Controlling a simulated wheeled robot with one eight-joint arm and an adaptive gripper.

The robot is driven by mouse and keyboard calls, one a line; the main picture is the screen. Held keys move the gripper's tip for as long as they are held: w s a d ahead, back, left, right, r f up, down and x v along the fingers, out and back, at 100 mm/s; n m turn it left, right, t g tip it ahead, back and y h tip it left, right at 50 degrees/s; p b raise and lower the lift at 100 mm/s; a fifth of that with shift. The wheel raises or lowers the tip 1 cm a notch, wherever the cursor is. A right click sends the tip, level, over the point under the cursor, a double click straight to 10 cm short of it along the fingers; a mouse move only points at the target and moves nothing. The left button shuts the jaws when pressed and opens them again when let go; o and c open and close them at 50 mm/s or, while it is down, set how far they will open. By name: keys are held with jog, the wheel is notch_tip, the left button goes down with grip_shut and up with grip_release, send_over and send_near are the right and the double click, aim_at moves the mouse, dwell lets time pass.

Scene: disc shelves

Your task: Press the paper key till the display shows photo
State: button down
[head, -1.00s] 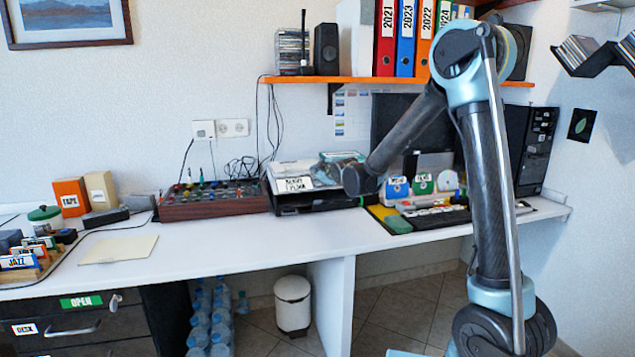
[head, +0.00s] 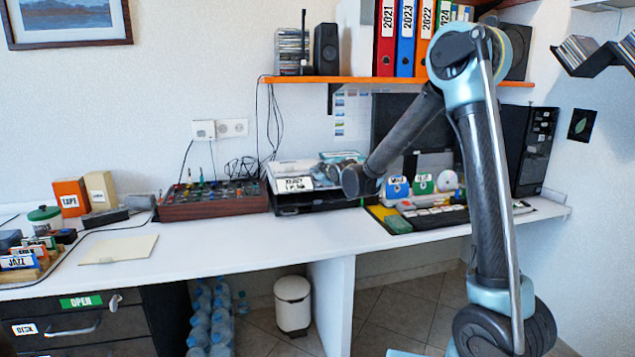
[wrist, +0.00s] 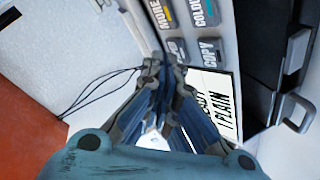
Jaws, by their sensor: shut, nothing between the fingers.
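The printer (head: 322,200) stands on the desk against the wall, with its display (head: 295,184) lit white. In the wrist view the display (wrist: 214,105) is partly hidden by my gripper, and the word PLAIN reads on it.
A mixer-like box with knobs (head: 213,203) stands left of the printer. A keyboard (head: 437,217) and several coloured boxes lie to the right. An orange shelf (head: 350,79) with binders hangs above. The desk front (head: 250,240) is clear.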

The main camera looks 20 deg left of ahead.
jog(key=shift+w+f, duration=0.2)
jog(key=shift+f, duration=0.15)
dwell(0.8)
jog(key=shift+s+r, duration=0.1)
jog(key=shift+r, duration=0.05)
jog(key=shift+s+d+r, duration=0.15)
jog(key=shift+s+r, duration=0.1)
jog(key=shift+r, duration=0.35)
jog(key=shift+r, duration=0.1)
jog(key=r, duration=0.1)
jog(key=s+r, duration=0.1)
jog(key=s+d+r, duration=0.1)
jog(key=r, duration=0.1)
jog(key=shift+d+r, duration=0.1)
dwell(0.6)
jog(key=shift+d, duration=0.1)
dwell(0.4)
